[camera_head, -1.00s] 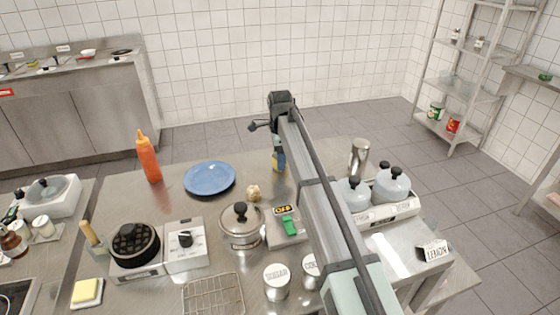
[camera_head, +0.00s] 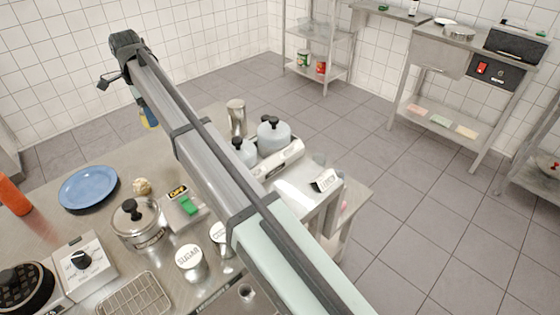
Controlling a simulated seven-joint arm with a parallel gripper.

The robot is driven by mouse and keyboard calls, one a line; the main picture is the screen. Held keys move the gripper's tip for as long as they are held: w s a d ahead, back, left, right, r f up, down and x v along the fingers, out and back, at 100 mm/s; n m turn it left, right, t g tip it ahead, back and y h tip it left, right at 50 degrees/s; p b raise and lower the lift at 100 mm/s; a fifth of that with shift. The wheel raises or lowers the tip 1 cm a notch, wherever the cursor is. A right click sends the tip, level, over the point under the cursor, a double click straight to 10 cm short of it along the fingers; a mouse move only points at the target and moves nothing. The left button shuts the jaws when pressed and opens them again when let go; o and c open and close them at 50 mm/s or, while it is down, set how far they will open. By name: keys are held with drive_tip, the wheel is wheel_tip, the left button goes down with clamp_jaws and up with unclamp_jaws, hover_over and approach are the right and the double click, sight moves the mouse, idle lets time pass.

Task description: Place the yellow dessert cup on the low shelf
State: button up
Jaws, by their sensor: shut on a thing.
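My arm crosses the view from the bottom right to the upper left, its far end in front of the tiled wall. Below the wrist, my gripper (camera_head: 149,112) shows small and partly hidden behind the arm. A low shelf (camera_head: 455,140) under the steel table at the right bears several flat coloured things. The tall rack's bottom shelf (camera_head: 335,74) is also low, with cans on it. I cannot tell which the task means.
The near counter holds a blue plate (camera_head: 88,188), a lidded pot (camera_head: 138,226), a metal shaker (camera_head: 237,118), grey-blue lidded jars (camera_head: 273,137) and a sugar tin (camera_head: 191,262). Open tiled floor (camera_head: 370,165) lies between this counter and the right-hand table.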

wheel_tip(320, 180, up, 4)
drive_tip(key=shift+r, duration=0.15)
drive_tip(key=shift+w+d+r, duration=0.1)
drive_tip(key=shift+w+d, duration=0.2)
drive_tip(key=shift+d, duration=0.3)
drive_tip(key=w+d+m, duration=0.2)
drive_tip(key=w+d, duration=0.1)
drive_tip(key=d, duration=0.8)
drive_tip(key=w+d+m, duration=0.2)
drive_tip(key=w+d, duration=0.2)
drive_tip(key=d, duration=0.6)
drive_tip(key=w+d+m, duration=0.2)
drive_tip(key=w+d, duration=0.1)
drive_tip(key=d, duration=0.8)
drive_tip(key=s+d+m, duration=0.2)
drive_tip(key=d+m, duration=0.1)
drive_tip(key=d, duration=1.5)
drive_tip(key=s+d+m, duration=0.3)
drive_tip(key=d, duration=1.4)
drive_tip(key=shift+w+a+f, duration=0.1)
drive_tip(key=shift+w+f, duration=0.05)
drive_tip(key=shift+f, duration=7)
drive_tip(key=shift+w+f, duration=0.1)
drive_tip(key=shift+f, duration=7.05)
drive_tip(key=shift+w+a+f, duration=0.1)
drive_tip(key=shift+w+f, duration=0.05)
drive_tip(key=shift+f, duration=7)
drive_tip(key=shift+f, duration=0.15)
